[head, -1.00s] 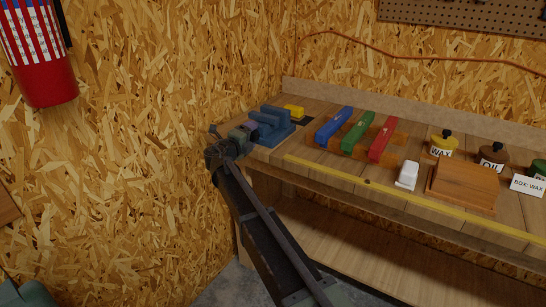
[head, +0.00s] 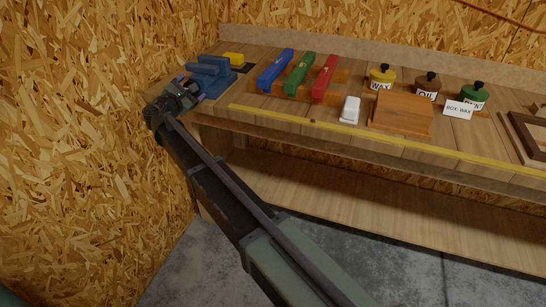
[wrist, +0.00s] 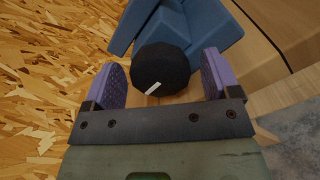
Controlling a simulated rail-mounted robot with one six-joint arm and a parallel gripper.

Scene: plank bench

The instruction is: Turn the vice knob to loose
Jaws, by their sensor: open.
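The blue vice (head: 210,75) sits at the left end of the bench, and its blue body fills the top of the wrist view (wrist: 210,22). Its round black knob (wrist: 160,68) faces the wrist camera and carries a short white mark, slanted, near its lower edge. My gripper (wrist: 163,80) is open, with one purple-padded finger left of the knob and one right of it. Gaps show between the knob and both pads. In the head view my gripper (head: 181,94) is at the vice's front, and the knob is hard to make out there.
Blue (head: 275,70), green (head: 299,72) and red (head: 325,78) bars lie to the right. A yellow strip (head: 380,143) runs along the bench's front. The chipboard wall (head: 80,110) is close on the left.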

